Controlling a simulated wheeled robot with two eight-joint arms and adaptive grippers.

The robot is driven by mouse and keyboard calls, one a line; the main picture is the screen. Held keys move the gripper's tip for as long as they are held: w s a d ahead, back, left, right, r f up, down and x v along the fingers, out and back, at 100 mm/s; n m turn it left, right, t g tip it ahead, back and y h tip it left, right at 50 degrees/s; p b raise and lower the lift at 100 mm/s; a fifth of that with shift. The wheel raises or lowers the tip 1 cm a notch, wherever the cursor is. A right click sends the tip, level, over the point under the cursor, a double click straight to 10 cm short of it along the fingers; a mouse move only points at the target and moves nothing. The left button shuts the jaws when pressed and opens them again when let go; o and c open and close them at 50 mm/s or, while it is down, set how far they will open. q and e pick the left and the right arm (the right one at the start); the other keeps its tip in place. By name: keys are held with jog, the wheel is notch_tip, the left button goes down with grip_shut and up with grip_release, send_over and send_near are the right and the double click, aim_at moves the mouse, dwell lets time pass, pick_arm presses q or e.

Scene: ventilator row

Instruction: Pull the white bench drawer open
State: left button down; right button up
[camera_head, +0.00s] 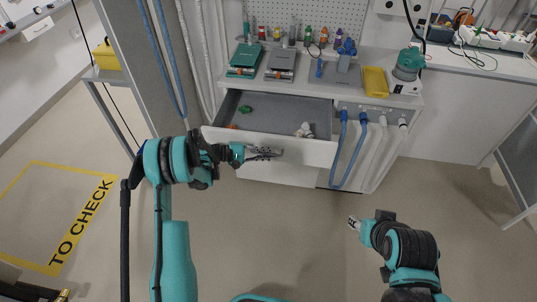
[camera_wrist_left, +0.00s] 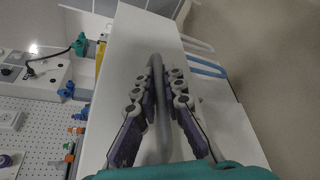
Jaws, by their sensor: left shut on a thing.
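The white bench drawer (camera_head: 222,137) is pulled out from under the bench in the head view, with its grey inside showing. A green item (camera_head: 245,109), a small orange item and a whitish item (camera_head: 304,130) lie in it. My left gripper (camera_head: 278,152) is at the drawer's front face, shut on the drawer handle. In the left wrist view the grey handle bar (camera_wrist_left: 160,120) runs between the two fingers (camera_wrist_left: 163,85), in front of the white drawer front (camera_wrist_left: 130,50). My right gripper (camera_head: 353,223) is apart from the drawer, above the floor at lower right; its fingers are too small to judge.
The bench top (camera_head: 325,92) carries teal and grey devices, a yellow box (camera_head: 375,82) and a teal-topped machine (camera_head: 408,65). Blue hoses (camera_head: 350,155) and white hoses hang right of the drawer. A grey upright panel stands left. The floor in front is clear.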

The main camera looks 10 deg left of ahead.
pick_arm(q)
jog(key=c, duration=1.9)
grip_release()
jog(key=v, duration=1.2)
